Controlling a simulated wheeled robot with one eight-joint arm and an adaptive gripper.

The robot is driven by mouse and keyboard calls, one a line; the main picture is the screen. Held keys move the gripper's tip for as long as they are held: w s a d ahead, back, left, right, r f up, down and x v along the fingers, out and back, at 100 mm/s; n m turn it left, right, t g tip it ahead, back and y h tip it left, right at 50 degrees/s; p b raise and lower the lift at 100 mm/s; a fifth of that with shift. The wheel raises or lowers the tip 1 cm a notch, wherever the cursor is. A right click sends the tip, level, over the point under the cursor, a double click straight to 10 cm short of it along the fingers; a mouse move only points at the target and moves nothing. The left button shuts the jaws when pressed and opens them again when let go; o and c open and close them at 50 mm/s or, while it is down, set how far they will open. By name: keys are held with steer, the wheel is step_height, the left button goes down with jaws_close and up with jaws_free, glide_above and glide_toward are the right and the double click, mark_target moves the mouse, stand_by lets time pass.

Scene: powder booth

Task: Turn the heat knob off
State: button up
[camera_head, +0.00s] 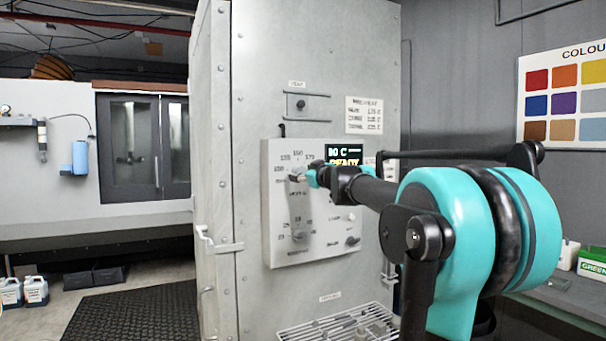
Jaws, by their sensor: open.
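The light grey control panel (274,215) is on the front of the tall metal cabinet. Its upper dial (298,159) carries numbers that look like temperatures, around 150 and 170. My gripper (297,178) is in front of this dial, with its fingers at the knob there. It is open; whether the fingers touch the knob is too small to tell, and the knob is mostly hidden. A lower dial with its own knob (299,236) is below. A small display (343,154) right of the dial shows green and yellow text, partly behind my arm.
A small dark knob (352,241) and a switch plate (307,107) are on the same cabinet front. A slotted metal grate (340,327) juts out below the panel. A door latch (217,243) is on the cabinet's left edge. Floor with a black mat (135,315) is open at left.

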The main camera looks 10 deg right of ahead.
steer(key=v, duration=1.2)
steer(key=s+a+f+g, duration=0.2)
steer(key=s+a+f, duration=0.1)
steer(key=f, duration=0.6)
steer(key=s+a+f+m+g+y, duration=0.1)
steer(key=s+a+f+g, duration=0.15)
steer(key=f, duration=0.75)
steer(key=s+a+f+g, duration=0.3)
steer(key=s+f, duration=0.1)
steer(key=f, duration=0.5)
steer(key=s+d+f+m+g+h, duration=0.2)
steer(key=s+d+f+m+h, duration=0.1)
steer(key=s+f, duration=0.7)
steer(key=s+d+f+m+g+h, duration=0.3)
steer(key=s+d+f, duration=0.3)
steer(key=s+f, duration=0.4)
step_height(320, 180, down, 6)
steer(key=shift+s+r+m+h, duration=0.2)
steer(key=shift+m+h, duration=0.1)
steer(key=shift+m, duration=0.1)
